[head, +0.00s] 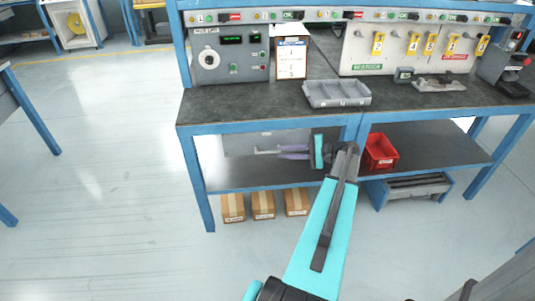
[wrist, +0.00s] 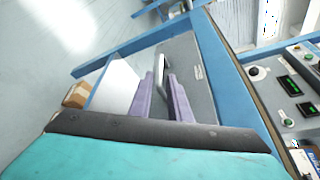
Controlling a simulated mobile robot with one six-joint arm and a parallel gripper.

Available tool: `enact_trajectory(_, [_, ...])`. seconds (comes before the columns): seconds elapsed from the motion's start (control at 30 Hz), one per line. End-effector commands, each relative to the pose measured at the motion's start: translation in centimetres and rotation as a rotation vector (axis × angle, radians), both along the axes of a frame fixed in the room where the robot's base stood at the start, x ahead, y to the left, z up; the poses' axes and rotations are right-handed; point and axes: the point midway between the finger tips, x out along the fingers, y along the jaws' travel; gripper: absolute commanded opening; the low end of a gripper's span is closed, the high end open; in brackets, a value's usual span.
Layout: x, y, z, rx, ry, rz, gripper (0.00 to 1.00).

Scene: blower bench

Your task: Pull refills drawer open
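The grey drawer front (head: 240,143) sits under the bench top on the left, and seems flush with the bench frame. In the wrist view the drawer front (wrist: 198,95) carries a small pale label; I cannot read it. Its grey bar handle (wrist: 160,68) stands out from the front. My gripper (wrist: 160,85) has two purple fingers, apart, with the handle's near end showing between their tips. In the head view my gripper (head: 281,151) is at the right end of the handle (head: 265,151). I cannot tell whether the fingers touch it.
The blue bench frame (head: 205,205) surrounds the drawer, with the lower shelf (head: 240,177) below. A red bin (head: 380,151) stands right of my arm. Several cardboard boxes (head: 264,205) sit on the floor below. A grey divided tray (head: 337,93) lies on the bench top.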

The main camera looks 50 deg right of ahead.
Motion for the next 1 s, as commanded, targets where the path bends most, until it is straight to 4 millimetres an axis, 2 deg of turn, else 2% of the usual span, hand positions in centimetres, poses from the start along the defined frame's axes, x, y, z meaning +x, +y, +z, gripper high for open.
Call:
enact_trajectory(0.3, [3.8, 2.4, -1.0, 0.001, 0.000, 0.002, 0.17])
enact_trajectory(0.5, [5.5, 3.4, -1.4, 0.001, 0.000, 0.001, 0.17])
enact_trajectory(0.97, [6.2, 3.7, -1.6, 0.000, 0.000, 0.000, 0.17])
enact_trajectory(1.0, [6.2, 3.7, -1.6, 0.000, 0.000, 0.000, 0.10])
